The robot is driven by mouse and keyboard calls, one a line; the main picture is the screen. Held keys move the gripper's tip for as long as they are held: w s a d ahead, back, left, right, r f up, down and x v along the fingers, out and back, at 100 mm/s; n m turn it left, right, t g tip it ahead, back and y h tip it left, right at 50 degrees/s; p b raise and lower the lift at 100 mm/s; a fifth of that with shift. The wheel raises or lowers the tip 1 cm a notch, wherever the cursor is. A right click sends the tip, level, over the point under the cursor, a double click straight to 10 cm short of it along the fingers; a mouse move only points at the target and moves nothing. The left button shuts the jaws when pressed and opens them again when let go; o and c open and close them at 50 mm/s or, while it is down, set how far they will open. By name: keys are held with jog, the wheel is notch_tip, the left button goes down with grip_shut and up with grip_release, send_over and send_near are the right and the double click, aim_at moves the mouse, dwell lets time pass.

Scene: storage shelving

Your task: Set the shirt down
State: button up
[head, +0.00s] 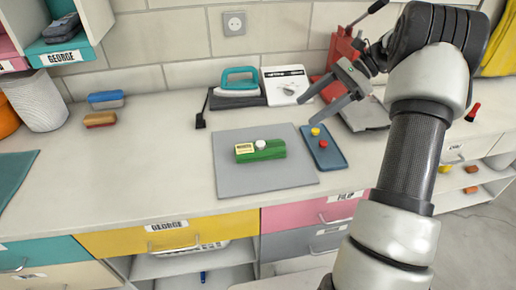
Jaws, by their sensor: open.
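No shirt can be made out for certain. A yellow cloth-like thing (500,52) shows at the top right edge, partly cut off; I cannot tell if it is a shirt. My gripper (307,112) is open, with nothing visible between its fingers. It is above the back of the counter, over the area between the white box and the blue tray. A flat grey mat (240,182) lies on the counter below and left of my gripper.
A green block (268,151) with a yellow label lies on the mat. A blue tray (326,158) with small knobs lies beside it. A teal iron (238,84), white box (287,84) and red device (340,55) stand behind. The counter left of the mat (150,165) is clear.

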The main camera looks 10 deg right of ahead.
jog(key=b, duration=0.2)
send_near(265, 145)
jog(key=x, duration=0.2)
jog(key=w+x, duration=0.1)
jog(key=x, duration=0.1)
jog(key=shift+a+f, duration=0.2)
jog(key=shift+f, duration=0.15)
jog(key=shift+s+b+x, duration=0.15)
jog(key=shift+b+x, duration=0.3)
jog(key=shift+x, duration=0.85)
jog(key=shift+s+b+x, duration=0.15)
jog(key=shift+b+x, duration=0.25)
jog(key=shift+x, duration=0.95)
jog(key=shift+d, duration=0.1)
jog(key=c, duration=1.3)
